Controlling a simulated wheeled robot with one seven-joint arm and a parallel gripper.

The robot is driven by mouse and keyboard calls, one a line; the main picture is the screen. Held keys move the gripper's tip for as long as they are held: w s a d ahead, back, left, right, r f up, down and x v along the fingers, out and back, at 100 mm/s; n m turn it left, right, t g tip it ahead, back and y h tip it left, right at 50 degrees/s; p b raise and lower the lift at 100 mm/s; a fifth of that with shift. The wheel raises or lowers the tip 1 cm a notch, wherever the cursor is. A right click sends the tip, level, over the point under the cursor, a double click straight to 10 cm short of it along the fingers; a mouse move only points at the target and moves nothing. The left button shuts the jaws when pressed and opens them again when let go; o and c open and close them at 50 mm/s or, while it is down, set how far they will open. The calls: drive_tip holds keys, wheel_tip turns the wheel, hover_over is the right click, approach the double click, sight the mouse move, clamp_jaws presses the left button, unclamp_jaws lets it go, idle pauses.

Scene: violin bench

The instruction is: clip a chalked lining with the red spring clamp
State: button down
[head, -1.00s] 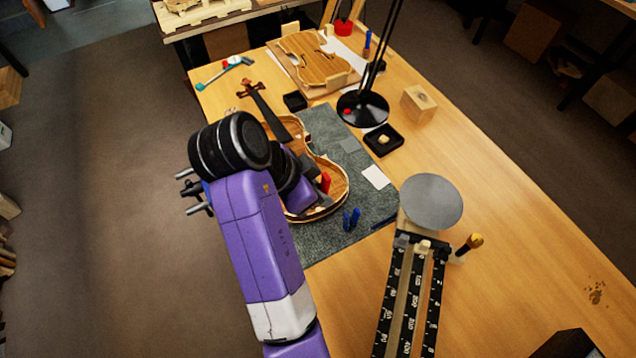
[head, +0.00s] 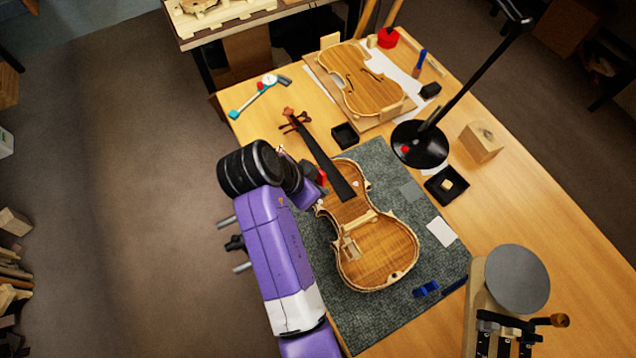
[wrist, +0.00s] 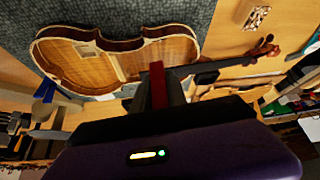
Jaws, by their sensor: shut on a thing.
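The open violin body (head: 372,252) lies on the grey-green mat, its neck pointing to the back left. My gripper (head: 316,182) is at the left edge of the violin's upper part, partly hidden by my arm. It is shut on the red spring clamp (head: 321,178). In the wrist view the red clamp (wrist: 157,85) stands between the dark fingers, near the violin body (wrist: 110,65) and neck. Whether the clamp touches the rib cannot be told. A small pale mark (head: 355,183) shows near the upper rim; I cannot tell if it is chalk.
A blue clamp (head: 427,288) lies on the mat (head: 400,310) at the lower right. A lamp base (head: 420,145), a black tray (head: 447,185) and a wooden block (head: 481,142) stand to the right. A violin plate (head: 362,85) lies behind.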

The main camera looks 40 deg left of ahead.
drive_tip(key=shift+w+a, duration=0.25)
drive_tip(key=shift+a, duration=0.3)
drive_tip(key=shift+f+b, duration=2.05)
drive_tip(key=shift+f, duration=0.85)
drive_tip(key=shift+f+b, duration=0.4)
drive_tip(key=shift+f, duration=0.6)
drive_tip(key=c, duration=1.3)
unclamp_jaws()
drive_tip(key=shift+o, duration=0.2)
drive_tip(key=shift+s, duration=0.1)
drive_tip(key=shift+d, duration=0.1)
